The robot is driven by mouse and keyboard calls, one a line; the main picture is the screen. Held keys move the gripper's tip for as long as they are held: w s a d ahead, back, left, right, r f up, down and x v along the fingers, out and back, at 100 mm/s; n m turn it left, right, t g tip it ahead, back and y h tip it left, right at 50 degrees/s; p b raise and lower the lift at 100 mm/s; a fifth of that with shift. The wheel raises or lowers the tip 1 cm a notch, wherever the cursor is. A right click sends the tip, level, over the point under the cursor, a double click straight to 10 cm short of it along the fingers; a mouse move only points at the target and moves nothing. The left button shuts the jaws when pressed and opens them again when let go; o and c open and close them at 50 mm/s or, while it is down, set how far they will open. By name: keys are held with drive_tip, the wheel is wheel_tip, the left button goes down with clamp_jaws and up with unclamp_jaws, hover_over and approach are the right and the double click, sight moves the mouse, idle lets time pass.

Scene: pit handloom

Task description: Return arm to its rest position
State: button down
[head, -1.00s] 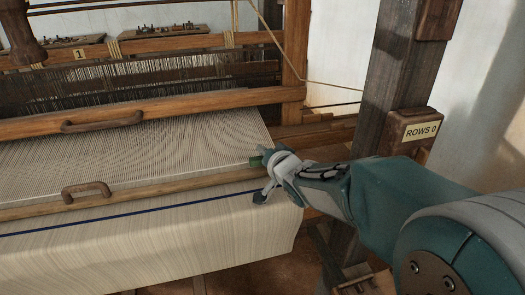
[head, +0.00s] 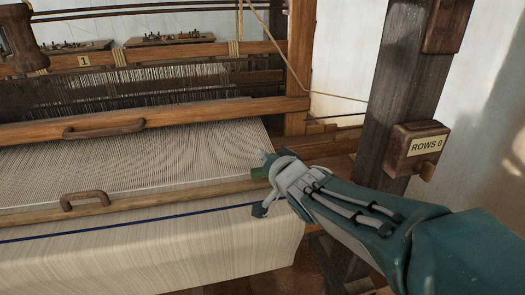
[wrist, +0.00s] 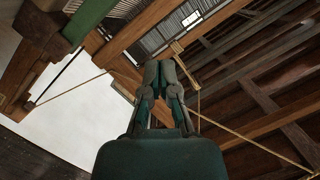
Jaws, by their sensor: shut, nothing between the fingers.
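My gripper (head: 265,188) is at the right end of the loom's front, close above the right edge of the cream cloth (head: 140,250). In the wrist view my gripper (wrist: 159,66) is shut with its fingertips together and nothing between them. My arm reaches in from the lower right of the head view.
The loom's wooden beam (head: 150,117) with a metal handle spans the left. A front bar carries another handle (head: 85,199). A dark post (head: 393,100) with a "ROWS 0" box (head: 416,147) stands at right. A cord (head: 278,48) slants down behind.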

drive_tip(key=s+d+f+g+h, duration=0.25)
drive_tip(key=s+d+h, duration=0.25)
drive_tip(key=s+d, duration=0.5)
drive_tip(key=s+d+f+n+g, duration=0.1)
drive_tip(key=s+f+g, duration=0.1)
drive_tip(key=s, duration=0.5)
drive_tip(key=s+d+f+n+g, duration=0.1)
drive_tip(key=s+f+n+g, duration=0.1)
drive_tip(key=s, duration=0.6)
drive_tip(key=f+g, duration=0.1)
drive_tip(key=g, duration=0.1)
drive_tip(key=shift+s+f+g, duration=0.15)
drive_tip(key=shift+f+g, duration=0.2)
drive_tip(key=shift+d, duration=0.15)
